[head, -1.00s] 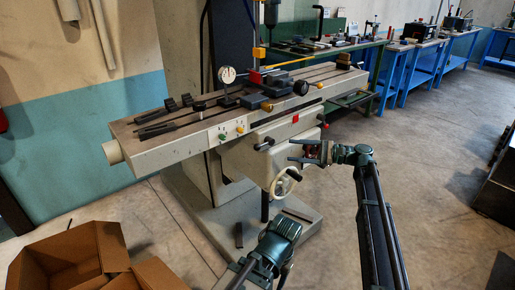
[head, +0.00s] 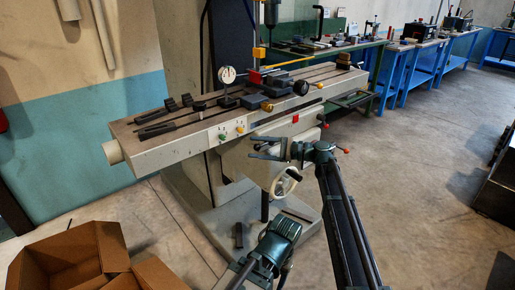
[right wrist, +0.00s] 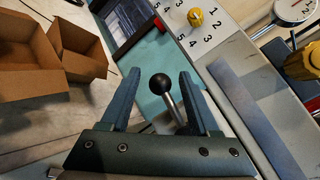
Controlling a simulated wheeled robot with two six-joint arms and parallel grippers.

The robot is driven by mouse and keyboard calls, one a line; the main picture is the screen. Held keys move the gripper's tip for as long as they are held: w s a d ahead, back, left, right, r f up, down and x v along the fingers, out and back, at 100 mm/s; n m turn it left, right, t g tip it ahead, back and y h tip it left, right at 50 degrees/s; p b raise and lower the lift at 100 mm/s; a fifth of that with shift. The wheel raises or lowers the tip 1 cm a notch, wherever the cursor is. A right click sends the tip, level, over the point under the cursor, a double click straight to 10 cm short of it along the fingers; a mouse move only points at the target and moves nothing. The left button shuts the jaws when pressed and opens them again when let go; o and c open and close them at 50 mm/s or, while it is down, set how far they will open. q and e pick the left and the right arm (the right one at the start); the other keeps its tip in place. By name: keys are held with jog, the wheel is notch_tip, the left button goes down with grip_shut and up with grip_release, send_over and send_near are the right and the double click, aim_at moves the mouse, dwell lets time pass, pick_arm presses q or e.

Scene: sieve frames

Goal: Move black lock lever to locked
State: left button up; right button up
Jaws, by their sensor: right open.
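The black lock lever shows in the right wrist view as a black ball knob (right wrist: 160,83) on a bare metal rod. My right gripper (head: 252,148) is open at the front of the grey machine, below the table edge. In the right wrist view the open fingers (right wrist: 160,74) stand on either side of the knob, with visible gaps and no clear contact. The lever's base is hidden behind the gripper body, and in the head view the gripper covers the lever.
A handwheel (head: 285,184) sits just below my right gripper. A red-knobbed lever (head: 323,124) sticks out to the right. An open cardboard box (head: 70,262) stands at lower left.

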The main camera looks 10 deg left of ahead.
jog(key=shift+c, duration=0.4)
grip_shut()
dwell(1.1)
